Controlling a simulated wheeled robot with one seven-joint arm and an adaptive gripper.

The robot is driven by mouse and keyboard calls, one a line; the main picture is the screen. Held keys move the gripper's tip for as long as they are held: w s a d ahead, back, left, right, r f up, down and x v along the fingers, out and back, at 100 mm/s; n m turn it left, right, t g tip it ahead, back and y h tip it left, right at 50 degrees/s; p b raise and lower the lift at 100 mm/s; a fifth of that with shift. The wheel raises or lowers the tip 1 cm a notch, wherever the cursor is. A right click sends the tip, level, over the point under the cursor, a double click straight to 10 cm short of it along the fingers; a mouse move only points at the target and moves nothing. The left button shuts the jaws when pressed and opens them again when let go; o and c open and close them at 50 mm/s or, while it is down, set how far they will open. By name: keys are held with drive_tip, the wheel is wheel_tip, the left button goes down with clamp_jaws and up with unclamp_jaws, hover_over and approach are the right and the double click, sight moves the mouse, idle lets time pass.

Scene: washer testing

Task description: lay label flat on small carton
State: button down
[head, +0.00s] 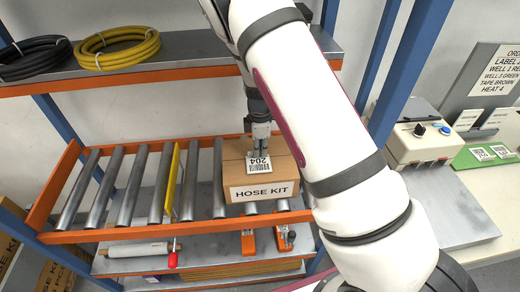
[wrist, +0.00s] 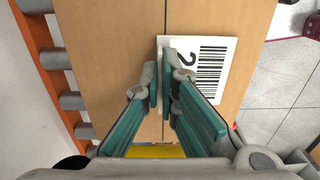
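The carton (head: 228,178), brown and marked HOSE KIT, stands on the roller shelf; its top (wrist: 110,35) fills much of the wrist view. The white label (head: 259,167), with a barcode and the number 204, is at the carton's top; it also shows in the wrist view (wrist: 208,68). My gripper (head: 258,152) points down over the carton top. In the wrist view its fingertips (wrist: 161,78) are nearly together at the label's left edge, pinching it. The fingers hide part of the label. I cannot tell whether the label's whole underside touches the carton.
A yellow divider (head: 173,180) stands on the rollers left of the carton. Black (head: 35,55) and yellow (head: 117,48) hoses lie on the upper shelf. A control box (head: 418,142) and green label plate (head: 484,154) are on the right bench. The rollers left of the divider are clear.

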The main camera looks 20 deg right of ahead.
drive_tip(key=shift+f, duration=0.15)
drive_tip(key=c, duration=1.8)
unclamp_jaws()
wheel_tip(320, 180, up, 12)
drive_tip(key=r+b, duration=0.1)
drive_tip(key=s+r+m+t+y, duration=0.2)
drive_tip(key=s+r+m, duration=0.5)
drive_tip(key=s+r, duration=0.65)
drive_tip(key=s+r+m+t+h, duration=0.1)
drive_tip(key=s+r+m, duration=0.2)
drive_tip(key=s, duration=0.4)
drive_tip(key=s+r+m+t+h, duration=0.1)
drive_tip(key=s+r+m+t, duration=0.1)
drive_tip(key=s+r+m, duration=0.2)
drive_tip(key=shift+s+r+m+t, duration=0.15)
drive_tip(key=shift+s+m+t, duration=0.15)
drive_tip(key=shift+s+m, duration=1)
drive_tip(key=shift+s+n, duration=0.4)
